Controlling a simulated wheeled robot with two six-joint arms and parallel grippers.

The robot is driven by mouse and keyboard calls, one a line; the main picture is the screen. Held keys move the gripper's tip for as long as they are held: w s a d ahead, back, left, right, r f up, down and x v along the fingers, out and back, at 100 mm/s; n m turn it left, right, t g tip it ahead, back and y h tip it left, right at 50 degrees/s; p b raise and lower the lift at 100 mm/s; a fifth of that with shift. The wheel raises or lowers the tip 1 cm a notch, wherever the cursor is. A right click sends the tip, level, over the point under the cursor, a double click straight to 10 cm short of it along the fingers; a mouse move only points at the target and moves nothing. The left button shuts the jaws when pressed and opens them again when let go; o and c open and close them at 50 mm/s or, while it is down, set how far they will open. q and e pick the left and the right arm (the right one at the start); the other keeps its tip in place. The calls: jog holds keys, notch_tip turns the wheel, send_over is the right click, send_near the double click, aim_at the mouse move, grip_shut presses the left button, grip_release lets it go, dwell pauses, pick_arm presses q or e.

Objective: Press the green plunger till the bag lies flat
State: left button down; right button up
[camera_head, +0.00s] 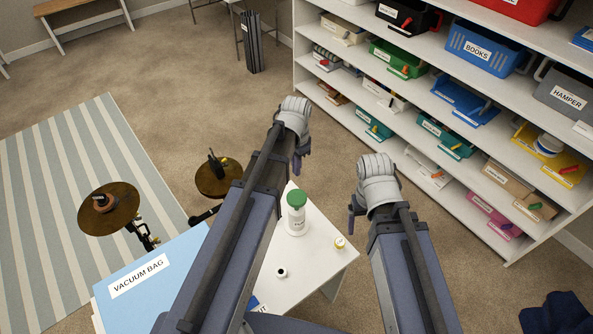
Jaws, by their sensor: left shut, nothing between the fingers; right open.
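A white pump bottle (296,220) with a green plunger (296,199) on top stands upright on a small white table. A light blue item labelled VACUUM BAG (165,288) is at the lower left, partly hidden by my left arm; I cannot tell how flat it lies. My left gripper (300,165) is shut and empty, pointing down beyond the green plunger in the picture and apart from it. My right gripper (353,212) is open and empty, to the right of the bottle.
The white table (315,262) also holds a small yellow-rimmed jar (340,242) and a small dark-topped white item (281,272). Cymbals (109,208) stand at left. A shelf with labelled bins (480,48) fills the right. Carpet is open behind.

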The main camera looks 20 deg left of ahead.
aim_at(296, 197)
pick_arm(q)
notch_tip(296, 197, down, 12)
jog(key=b, duration=1.1)
jog(key=shift+f+b, duration=0.25)
jog(key=shift+b, duration=0.1)
jog(key=shift+f, duration=0.1)
notch_tip(296, 197, down, 6)
jog(key=b, duration=0.5)
jog(key=shift+r+b, duration=0.25)
jog(key=shift+b, duration=0.1)
jog(key=shift+s+r, duration=0.15)
jog(key=shift+d, duration=0.1)
jog(key=shift+r+p, duration=0.5)
jog(key=shift+p, duration=0.2)
notch_tip(296, 197, up, 13)
jog(key=p, duration=1.3)
